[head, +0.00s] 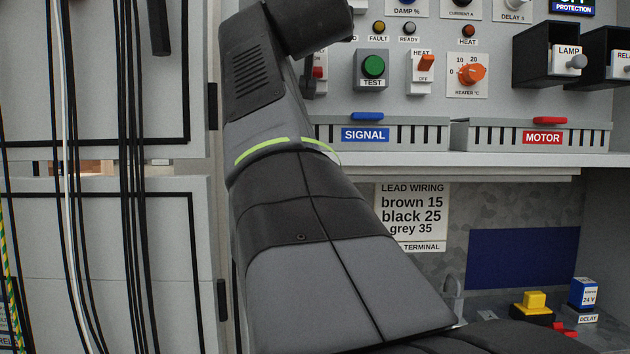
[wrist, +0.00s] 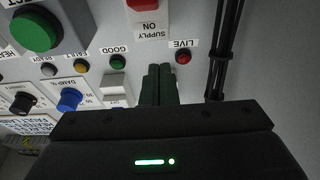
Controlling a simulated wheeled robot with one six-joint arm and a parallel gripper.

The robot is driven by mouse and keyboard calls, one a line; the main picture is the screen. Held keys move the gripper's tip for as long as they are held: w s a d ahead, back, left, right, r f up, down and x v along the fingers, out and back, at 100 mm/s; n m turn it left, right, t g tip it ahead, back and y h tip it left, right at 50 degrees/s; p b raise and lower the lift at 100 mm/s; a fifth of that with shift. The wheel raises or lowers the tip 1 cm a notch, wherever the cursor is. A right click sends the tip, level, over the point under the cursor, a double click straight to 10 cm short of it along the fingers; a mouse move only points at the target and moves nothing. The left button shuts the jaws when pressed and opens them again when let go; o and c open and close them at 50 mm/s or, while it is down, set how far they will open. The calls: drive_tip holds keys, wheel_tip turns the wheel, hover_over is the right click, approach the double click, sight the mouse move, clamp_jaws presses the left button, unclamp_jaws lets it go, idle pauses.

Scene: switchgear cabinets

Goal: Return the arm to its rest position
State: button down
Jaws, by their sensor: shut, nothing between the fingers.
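My gripper (wrist: 159,84) shows in the wrist view, with its two dark fingers together and nothing between them. The fingers point at the grey cabinet panel (wrist: 200,75), which appears upside down in this view. The fingertips lie in the picture between the green GOOD lamp (wrist: 117,62) and the red LIVE lamp (wrist: 183,57). I cannot tell the gap to the panel. In the head view my arm rises across the middle, in front of the panel, and its bulk hides part of it. I cannot make out the gripper there.
LAMP (head: 550,55) drawer stands out at right. SIGNAL (head: 383,135) and MOTOR (head: 530,138) trays sit below. Black cables (head: 130,180) hang at left.

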drive_tip(key=b+v, duration=0.1)
drive_tip(key=v, duration=0.2)
drive_tip(key=b+v, duration=0.1)
drive_tip(key=v, duration=0.1)
drive_tip(key=shift+s+r+b, duration=0.25)
drive_tip(key=shift+r+b, duration=0.05)
drive_tip(key=shift+w+r, duration=0.1)
drive_tip(key=shift+w, duration=0.1)
